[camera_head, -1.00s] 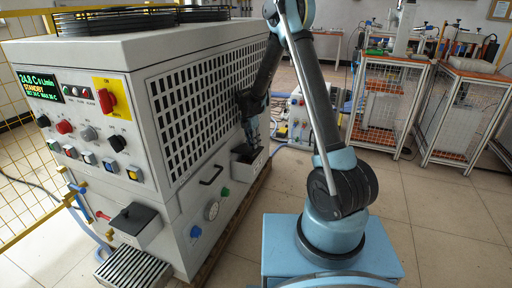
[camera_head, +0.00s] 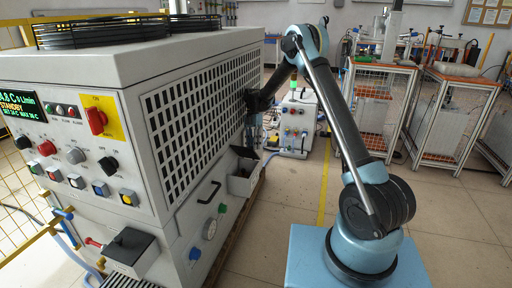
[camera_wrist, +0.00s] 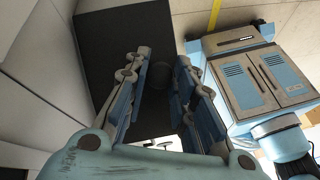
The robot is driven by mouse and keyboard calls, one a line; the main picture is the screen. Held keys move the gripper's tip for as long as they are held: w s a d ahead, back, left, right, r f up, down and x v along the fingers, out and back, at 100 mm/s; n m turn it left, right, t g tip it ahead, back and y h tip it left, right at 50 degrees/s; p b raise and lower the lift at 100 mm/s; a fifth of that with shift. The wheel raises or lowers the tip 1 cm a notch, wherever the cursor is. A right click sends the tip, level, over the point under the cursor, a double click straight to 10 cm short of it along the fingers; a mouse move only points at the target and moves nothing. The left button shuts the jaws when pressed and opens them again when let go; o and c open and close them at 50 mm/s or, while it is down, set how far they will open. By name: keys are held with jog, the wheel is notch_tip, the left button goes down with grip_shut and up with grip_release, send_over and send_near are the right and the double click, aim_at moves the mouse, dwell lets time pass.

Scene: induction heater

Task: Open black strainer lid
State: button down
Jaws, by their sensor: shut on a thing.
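The black strainer lid (camera_wrist: 103,45) is a dark square plate in the wrist view, with a round knob (camera_wrist: 159,76) on it. My gripper (camera_wrist: 161,66) has its two padded fingers closed in on both sides of this knob. In the head view, the grey strainer box (camera_head: 242,186) sticks out low from the far end of the cabinet side.
The large grey cabinet (camera_head: 150,200) with a perforated side panel stands on the left. A second small box with a black lid (camera_head: 129,247) is on its front.

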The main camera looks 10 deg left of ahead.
jog(key=shift+w, duration=0.1)
dwell(0.3)
jog(key=c, duration=1.3)
grip_release()
jog(key=shift+f, duration=0.1)
jog(key=shift+c, duration=0.2)
jog(key=v, duration=1.2)
